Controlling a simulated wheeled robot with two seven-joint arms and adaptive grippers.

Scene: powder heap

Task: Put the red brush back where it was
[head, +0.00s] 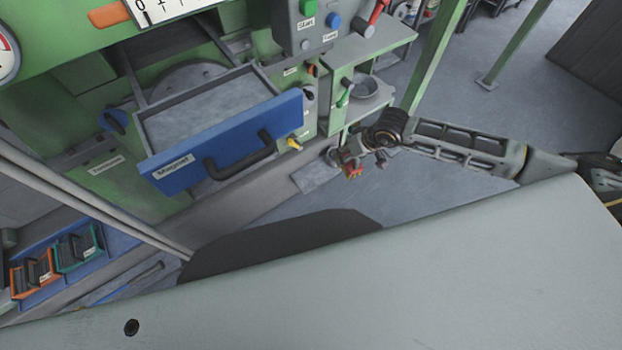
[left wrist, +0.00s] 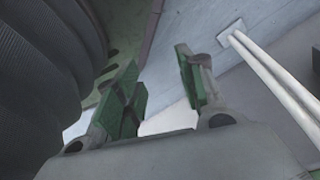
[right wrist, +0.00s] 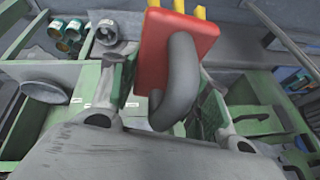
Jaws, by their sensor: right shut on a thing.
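The red brush (right wrist: 158,55) has a red block, yellow tips at its top edge and a curved grey handle. My right gripper (right wrist: 168,95) is shut on it, with the handle between the green-padded fingers. In the head view, my right gripper (head: 350,160) hangs low in front of the green machine's right side, and a small part of the red brush (head: 353,172) shows there. My left gripper (left wrist: 160,85) is open and empty in the left wrist view; it does not show in the head view.
A blue drawer marked Magnet (head: 172,172) stands pulled out of the green machine. Right of it is a green shelf stand (head: 385,42) with a round bowl (head: 362,87). Orange and teal bins (head: 35,273) are at lower left. Open floor (head: 470,90) lies at right.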

